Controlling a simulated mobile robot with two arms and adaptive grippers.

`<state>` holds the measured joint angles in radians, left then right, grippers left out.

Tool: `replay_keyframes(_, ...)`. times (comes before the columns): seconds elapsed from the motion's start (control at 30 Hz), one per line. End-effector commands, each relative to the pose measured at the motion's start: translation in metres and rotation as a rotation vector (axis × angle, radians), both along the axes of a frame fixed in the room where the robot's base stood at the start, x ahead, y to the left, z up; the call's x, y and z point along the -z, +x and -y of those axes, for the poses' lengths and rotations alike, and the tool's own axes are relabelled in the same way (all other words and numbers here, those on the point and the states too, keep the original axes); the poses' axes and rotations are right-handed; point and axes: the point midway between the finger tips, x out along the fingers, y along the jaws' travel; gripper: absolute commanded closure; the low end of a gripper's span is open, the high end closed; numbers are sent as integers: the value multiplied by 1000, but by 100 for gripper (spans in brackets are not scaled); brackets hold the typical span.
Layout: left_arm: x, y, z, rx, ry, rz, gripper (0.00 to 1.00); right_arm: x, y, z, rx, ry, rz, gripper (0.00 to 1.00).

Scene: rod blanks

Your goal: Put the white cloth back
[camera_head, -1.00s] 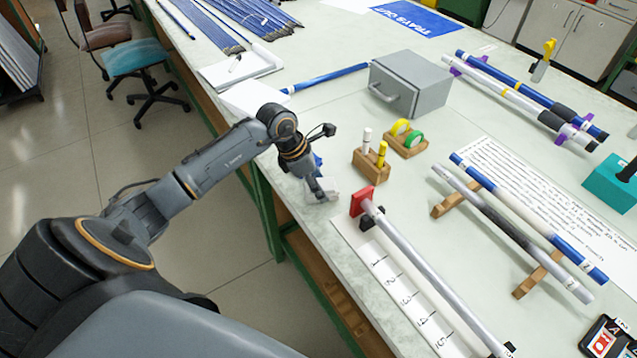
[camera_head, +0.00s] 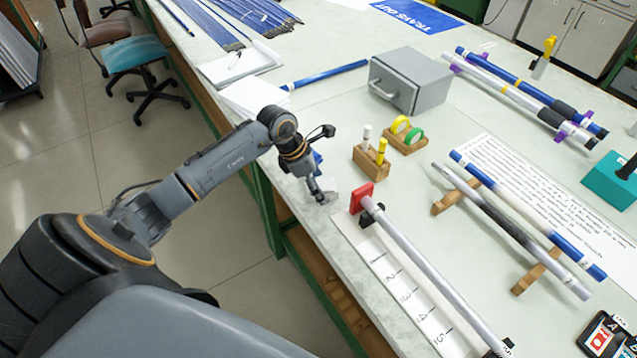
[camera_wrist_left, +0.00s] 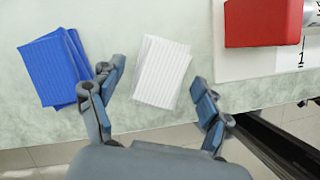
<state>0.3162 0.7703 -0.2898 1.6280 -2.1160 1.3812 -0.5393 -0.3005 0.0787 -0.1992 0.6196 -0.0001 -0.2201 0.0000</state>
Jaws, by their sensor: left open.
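The white cloth (camera_wrist_left: 162,72) lies folded on the pale table, between the spread fingers of my left gripper (camera_wrist_left: 158,82) in the left wrist view. The gripper is open, and the cloth appears flat on the table. In the head view my left gripper (camera_head: 319,195) is low at the table's near edge, with part of the white cloth (camera_head: 331,185) showing beside its fingers. My right gripper is not in view.
A red stop block (camera_head: 362,197) with a rod and numbered scale stands just right of the gripper; the red block (camera_wrist_left: 262,22) also shows in the wrist view. Wooden holders (camera_head: 371,163) with markers and tape, and a grey box (camera_head: 412,82), stand farther back.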

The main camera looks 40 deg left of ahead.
Motion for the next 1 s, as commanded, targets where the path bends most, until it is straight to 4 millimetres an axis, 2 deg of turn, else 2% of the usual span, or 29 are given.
replay_keyframes(0.03,-5,0,0,0,0,1,23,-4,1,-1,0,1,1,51)
replay_keyframes(0.17,-21,-5,-8,0,4,4,23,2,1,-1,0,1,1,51)
replay_keyframes(0.4,-70,-19,-22,0,5,3,23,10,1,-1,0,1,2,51)
replay_keyframes(0.6,-100,-28,-31,-1,4,2,23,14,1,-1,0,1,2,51)
replay_keyframes(0.77,-111,-32,-33,0,2,1,23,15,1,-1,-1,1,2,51)
replay_keyframes(1.0,-113,-32,-33,0,0,0,23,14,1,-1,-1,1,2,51)
